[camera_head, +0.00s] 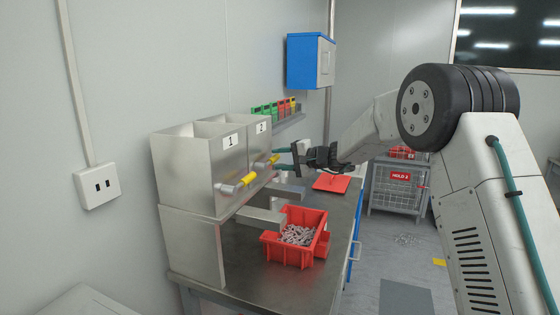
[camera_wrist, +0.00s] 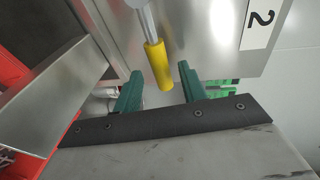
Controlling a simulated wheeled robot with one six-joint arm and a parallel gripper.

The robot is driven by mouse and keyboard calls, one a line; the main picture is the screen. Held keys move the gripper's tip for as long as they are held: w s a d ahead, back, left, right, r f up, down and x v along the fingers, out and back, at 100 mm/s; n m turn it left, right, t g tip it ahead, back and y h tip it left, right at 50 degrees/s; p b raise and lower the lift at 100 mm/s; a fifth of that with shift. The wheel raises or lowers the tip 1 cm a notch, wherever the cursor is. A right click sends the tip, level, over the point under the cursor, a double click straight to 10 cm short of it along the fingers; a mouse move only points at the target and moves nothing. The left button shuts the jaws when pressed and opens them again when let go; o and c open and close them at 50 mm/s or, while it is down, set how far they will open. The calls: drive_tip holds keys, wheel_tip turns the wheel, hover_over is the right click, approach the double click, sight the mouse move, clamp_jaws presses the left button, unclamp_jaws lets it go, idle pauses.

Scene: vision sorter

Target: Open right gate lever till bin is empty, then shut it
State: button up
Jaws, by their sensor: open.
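Two metal bins stand side by side, bin 1 (camera_head: 230,165) on the left and bin 2 (camera_head: 262,141) on the right. Bin 2's lever has a yellow grip (camera_head: 262,164), which also shows in the wrist view (camera_wrist: 157,66). My gripper (camera_head: 281,158) is open in front of it. In the wrist view, the lower end of the yellow grip lies between the green fingers (camera_wrist: 160,72), with gaps on both sides. The insides of both bins are hidden.
A red crate (camera_head: 322,241) with grey metal parts (camera_head: 297,235) stands under bin 1's chute (camera_head: 262,219). Bin 2's chute (camera_head: 288,191) is beside it, near a flat red piece (camera_head: 331,183). A blue wall box (camera_head: 310,61) hangs behind. Small coloured bins (camera_head: 276,108) sit on a shelf.

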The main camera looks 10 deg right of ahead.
drive_tip(key=v, duration=0.7)
drive_tip(key=shift+d, duration=0.15)
drive_tip(key=shift+r, duration=0.1)
drive_tip(key=s+a+r+n+g+h, duration=0.2)
drive_tip(key=s+n+g, duration=0.1)
drive_tip(key=s, duration=1)
drive_tip(key=s+a+r+n+g+h, duration=0.1)
drive_tip(key=s+r+n+g, duration=0.15)
drive_tip(key=s, duration=1.05)
drive_tip(key=s+d+f+g+h, duration=0.1)
drive_tip(key=s+d+f+h, duration=0.1)
drive_tip(key=s, duration=0.7)
drive_tip(key=s+d+f+n+g+h, duration=0.1)
drive_tip(key=s+d+f+h, duration=0.2)
drive_tip(key=s, duration=0.7)
drive_tip(key=s+d+f+g+h, duration=0.1)
drive_tip(key=s+d+f+h, duration=0.2)
drive_tip(key=s+d, duration=0.3)
drive_tip(key=s+h, duration=0.1)
drive_tip(key=s, duration=0.3)
drive_tip(key=shift+s+d+f+n+h, duration=0.15)
drive_tip(key=shift+d+f+n+h, duration=0.1)
drive_tip(key=shift+n+h, duration=0.1)
